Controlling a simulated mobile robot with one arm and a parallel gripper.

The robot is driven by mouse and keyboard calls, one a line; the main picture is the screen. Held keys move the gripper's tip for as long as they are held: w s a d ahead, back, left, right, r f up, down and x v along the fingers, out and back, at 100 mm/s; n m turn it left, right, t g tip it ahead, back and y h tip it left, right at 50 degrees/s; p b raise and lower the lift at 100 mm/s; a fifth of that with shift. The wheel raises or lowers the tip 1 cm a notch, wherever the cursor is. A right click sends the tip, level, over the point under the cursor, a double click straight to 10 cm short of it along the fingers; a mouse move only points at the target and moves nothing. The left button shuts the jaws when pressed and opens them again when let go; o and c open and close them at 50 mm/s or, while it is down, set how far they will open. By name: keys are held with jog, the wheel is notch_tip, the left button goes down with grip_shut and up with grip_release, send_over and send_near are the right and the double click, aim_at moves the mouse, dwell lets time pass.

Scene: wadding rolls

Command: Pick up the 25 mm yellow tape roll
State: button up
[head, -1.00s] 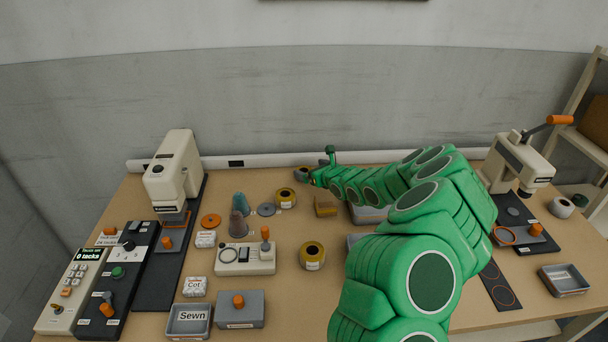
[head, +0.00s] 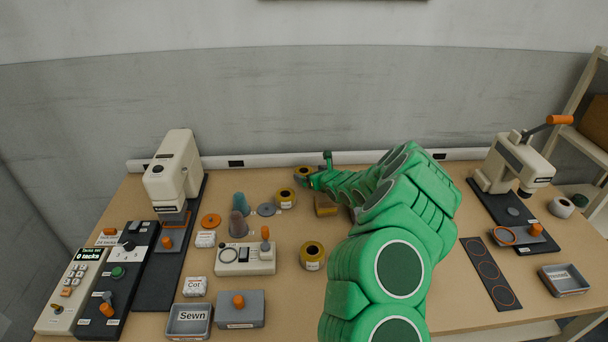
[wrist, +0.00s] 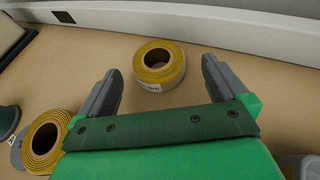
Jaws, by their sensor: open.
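A yellow tape roll (wrist: 159,65) lies flat on the table ahead of my gripper (wrist: 160,85) in the wrist view, between the lines of the two open fingers and a little beyond their tips. Its label is too small to read. My gripper is open and empty. In the head view this roll (head: 303,171) is partly hidden beside my gripper (head: 318,174) at the back of the table. A second yellow roll (wrist: 45,142) lies to the left in the wrist view and also shows in the head view (head: 285,198). A third yellow roll (head: 312,256) lies nearer the front.
Blue and brown cones (head: 239,203) stand to the left. A white rail (head: 250,162) runs along the wall behind.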

aim_at(306, 172)
jog(key=shift+x, duration=2)
jog(key=shift+s+a, duration=0.1)
jog(key=shift+a, duration=0.05)
jog(key=c, duration=1.1)
